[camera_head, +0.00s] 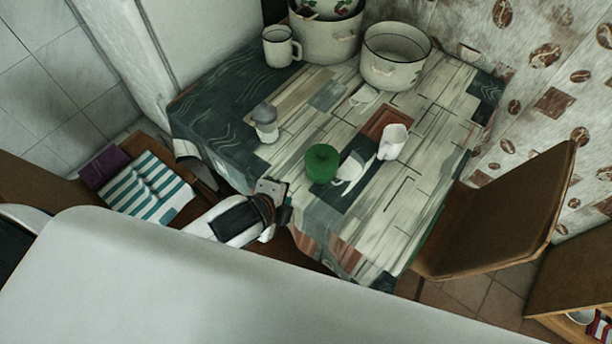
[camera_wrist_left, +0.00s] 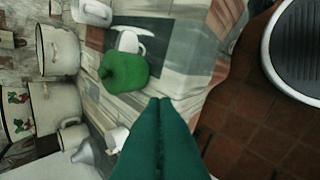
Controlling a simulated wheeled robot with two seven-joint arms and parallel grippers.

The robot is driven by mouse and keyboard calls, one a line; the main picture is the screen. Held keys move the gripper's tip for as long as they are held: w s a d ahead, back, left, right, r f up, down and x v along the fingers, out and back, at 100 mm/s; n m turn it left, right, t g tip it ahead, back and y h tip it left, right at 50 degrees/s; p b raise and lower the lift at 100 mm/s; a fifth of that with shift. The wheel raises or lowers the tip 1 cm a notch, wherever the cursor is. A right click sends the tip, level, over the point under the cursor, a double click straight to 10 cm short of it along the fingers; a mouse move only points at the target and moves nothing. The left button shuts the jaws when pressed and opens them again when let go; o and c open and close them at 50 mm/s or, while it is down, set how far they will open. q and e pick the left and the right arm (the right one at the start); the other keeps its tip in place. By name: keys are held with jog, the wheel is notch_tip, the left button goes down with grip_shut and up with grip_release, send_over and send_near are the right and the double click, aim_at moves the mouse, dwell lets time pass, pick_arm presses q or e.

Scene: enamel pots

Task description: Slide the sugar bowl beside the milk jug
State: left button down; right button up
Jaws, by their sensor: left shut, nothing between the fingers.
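A squat green rounded pot (camera_head: 322,163), which looks like the sugar bowl, stands on the patterned tablecloth near the table's front edge. It also shows in the left wrist view (camera_wrist_left: 124,72), upper left of the fingertips. A small white jug (camera_head: 393,142), which looks like the milk jug, stands to its right and slightly farther back, with a gap between them. Its lower part shows in the left wrist view (camera_wrist_left: 92,12). My left gripper (camera_head: 280,192) is shut and empty at the table's front edge, left of the green pot and apart from it. My right gripper is out of view.
A grey-topped shaker (camera_head: 265,122) stands left of the green pot. A white mug (camera_head: 278,47), a large pot (camera_head: 325,40) and an open pot (camera_head: 395,58) stand at the back. A brown chair (camera_head: 500,217) is at the right. The cloth between pot and jug is clear.

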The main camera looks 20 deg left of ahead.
pick_arm(q)
jog(key=m, duration=0.5)
jog(key=m+t+h, duration=0.1)
jog(key=m+h, duration=0.1)
jog(key=m, duration=1.5)
send_near(313, 180)
jog(key=f, duration=0.4)
jog(key=shift+w+d+p, duration=0.2)
jog(key=shift+w+p, duration=0.05)
jog(key=shift+p, duration=0.05)
jog(key=w, duration=0.1)
jog(key=w+d, duration=0.1)
jog(key=shift+w+r+p, duration=0.1)
jog(key=shift+w+p, duration=0.3)
jog(key=shift+w+d, duration=0.15)
jog(key=shift+w, duration=0.1)
